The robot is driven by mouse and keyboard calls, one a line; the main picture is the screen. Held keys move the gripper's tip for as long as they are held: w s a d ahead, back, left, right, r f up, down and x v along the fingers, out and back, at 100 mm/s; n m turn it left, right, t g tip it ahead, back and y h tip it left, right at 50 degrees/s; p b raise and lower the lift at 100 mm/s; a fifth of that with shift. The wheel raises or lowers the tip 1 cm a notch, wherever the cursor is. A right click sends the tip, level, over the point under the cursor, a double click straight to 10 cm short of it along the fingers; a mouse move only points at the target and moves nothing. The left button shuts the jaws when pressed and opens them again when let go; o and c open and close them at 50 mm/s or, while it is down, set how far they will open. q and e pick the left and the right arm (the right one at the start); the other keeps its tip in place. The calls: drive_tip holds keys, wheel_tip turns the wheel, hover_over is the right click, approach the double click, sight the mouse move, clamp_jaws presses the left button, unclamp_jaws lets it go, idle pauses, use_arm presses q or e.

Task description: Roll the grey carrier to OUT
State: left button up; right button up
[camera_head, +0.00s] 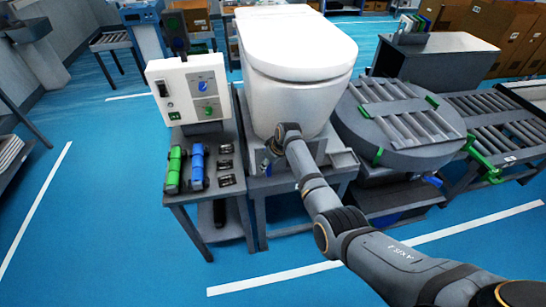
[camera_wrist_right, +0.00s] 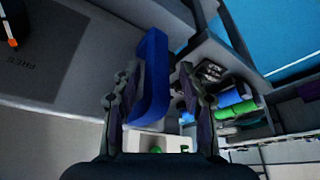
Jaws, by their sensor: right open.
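A white toilet (camera_head: 300,60) stands on a grey carrier (camera_head: 344,160) at the middle of the head view. My right gripper (camera_head: 272,148) is low at the carrier's front left, beside the toilet's base. In the right wrist view my right gripper (camera_wrist_right: 158,82) is open, with a blue bar (camera_wrist_right: 153,65) between its fingers. I cannot tell whether the fingers touch the bar. A grey surface with dark lettering (camera_wrist_right: 45,70) lies left of the bar. My left gripper is not in view.
A round grey turntable with rollers (camera_head: 400,112) and green parts stands right of the carrier. A roller conveyor (camera_head: 505,125) continues to the right. A side table with a green tool (camera_head: 174,168), a blue tool (camera_head: 197,165) and a white control panel (camera_head: 188,90) stands left.

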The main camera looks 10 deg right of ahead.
drive_tip(key=v, duration=1)
drive_tip(key=shift+a+f, duration=0.1)
drive_tip(key=s+d+f+m+h, duration=0.1)
drive_tip(key=s+d+f, duration=0.35)
drive_tip(key=f, duration=0.75)
drive_tip(key=s+d+f+m+g+b, duration=0.1)
drive_tip(key=s+f+m, duration=0.1)
drive_tip(key=s+f, duration=0.75)
drive_tip(key=s+d+f+m+h, duration=0.15)
drive_tip(key=s+f, duration=0.35)
drive_tip(key=f, duration=0.9)
drive_tip(key=s+d+f, duration=0.3)
drive_tip(key=s+f, duration=0.1)
drive_tip(key=s, duration=0.7)
drive_tip(key=s+d+f+m+g, duration=0.1)
drive_tip(key=s+d+f, duration=0.2)
drive_tip(key=s, duration=0.9)
drive_tip(key=s+d+f+m+h, duration=0.1)
drive_tip(key=s+d+f, duration=0.2)
drive_tip(key=s+f, duration=0.4)
drive_tip(key=s, duration=0.4)
drive_tip(key=shift+s+f+b, duration=0.2)
drive_tip(key=shift+s+b, duration=0.1)
